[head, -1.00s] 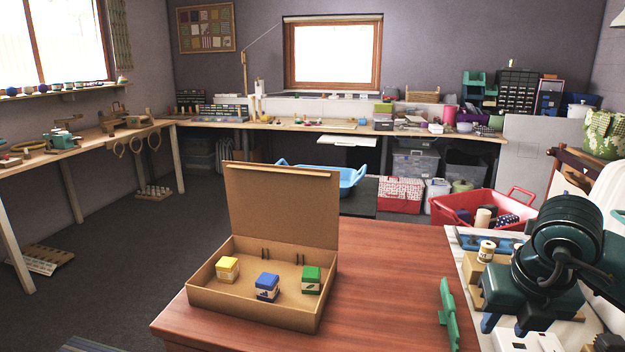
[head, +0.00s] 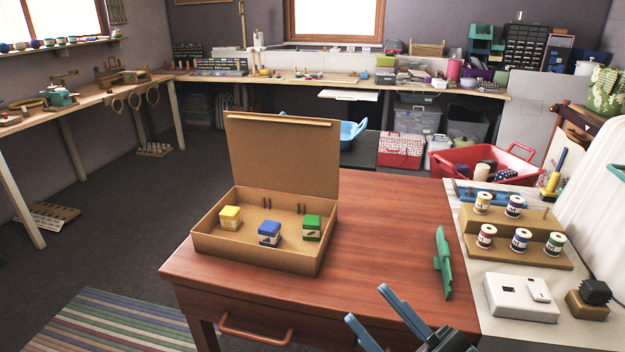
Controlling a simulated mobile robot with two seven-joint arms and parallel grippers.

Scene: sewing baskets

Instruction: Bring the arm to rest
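My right gripper (head: 367,304) shows at the bottom of the head view, in front of the wooden table's front edge. Its two blue-grey fingers are spread apart with nothing between them. My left gripper is not in view. An open cardboard box (head: 254,258) stands on the wooden table (head: 375,235) with its lid upright. Inside it are a yellow-topped block (head: 230,218), a blue block (head: 269,234) and a green-topped block (head: 312,228), apart from one another. The gripper is well clear of the box.
A green tool (head: 443,262) lies on the table's right part. Further right, a stepped wooden rack (head: 483,246) holds several thread spools, with a white device (head: 520,298) in front. A red basket (head: 485,158) stands behind. The tabletop between box and green tool is clear.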

